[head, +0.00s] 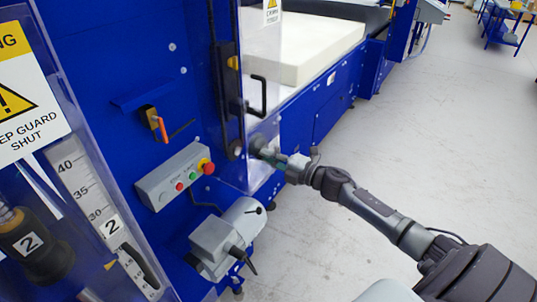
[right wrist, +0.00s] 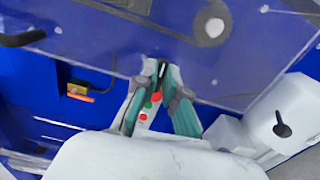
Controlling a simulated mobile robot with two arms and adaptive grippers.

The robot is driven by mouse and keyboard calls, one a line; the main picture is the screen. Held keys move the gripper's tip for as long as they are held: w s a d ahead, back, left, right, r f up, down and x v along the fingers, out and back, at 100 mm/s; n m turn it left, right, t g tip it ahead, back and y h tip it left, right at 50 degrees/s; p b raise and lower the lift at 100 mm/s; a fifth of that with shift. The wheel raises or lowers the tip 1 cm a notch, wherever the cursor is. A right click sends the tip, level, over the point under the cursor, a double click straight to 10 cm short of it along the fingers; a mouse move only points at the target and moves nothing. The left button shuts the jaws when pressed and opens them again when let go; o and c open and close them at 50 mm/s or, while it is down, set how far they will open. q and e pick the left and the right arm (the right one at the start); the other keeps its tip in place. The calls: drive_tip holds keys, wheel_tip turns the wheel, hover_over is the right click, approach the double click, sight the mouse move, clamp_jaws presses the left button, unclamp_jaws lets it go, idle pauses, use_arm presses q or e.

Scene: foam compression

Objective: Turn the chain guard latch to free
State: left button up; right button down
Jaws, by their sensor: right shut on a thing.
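My right gripper (head: 264,150) reaches in from the right to the lower edge of the clear chain guard (head: 262,60). In the right wrist view its teal fingers (right wrist: 160,92) are closed together on a small dark part, which I take for the chain guard latch (right wrist: 163,70). The fingers hide most of the latch, so its angle is hard to tell. A black guard handle (head: 258,96) sits above the gripper. A round disc (right wrist: 214,28) on a grey bar shows behind the clear panel. My left gripper is not in view.
A grey control box (head: 174,178) with red and green buttons is left of the gripper, below an orange lever (head: 160,126). A grey motor (head: 225,238) stands below. A white foam block (head: 305,42) lies behind. Open floor (head: 440,150) is at right.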

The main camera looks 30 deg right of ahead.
drive_tip(key=shift+m, duration=0.5)
drive_tip(key=c, duration=1.2)
unclamp_jaws()
drive_tip(key=shift+c, duration=0.2)
drive_tip(key=v, duration=1.2)
